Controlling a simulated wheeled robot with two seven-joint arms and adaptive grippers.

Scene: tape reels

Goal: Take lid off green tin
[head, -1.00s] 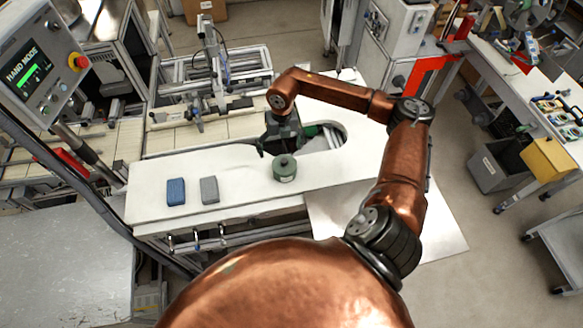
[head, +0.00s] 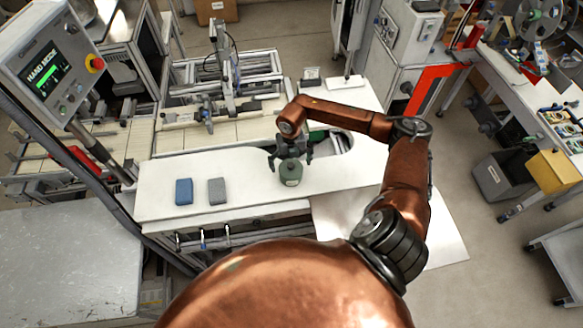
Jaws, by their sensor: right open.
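The green tin (head: 291,175) stands upright on the white worktop (head: 250,188). It is a short round tin with a pale label on its side, and its lid (head: 290,163) with a small knob is on top. My right gripper (head: 289,161) is open, with its fingers spread to either side of the tin's top. I cannot tell whether the fingers touch the lid. My left gripper is not in view.
A blue block (head: 184,191) and a grey block (head: 217,191) lie to the left of the tin on the worktop. An oval cutout (head: 340,143) is behind right of the tin. A framed machine (head: 228,85) stands at the back.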

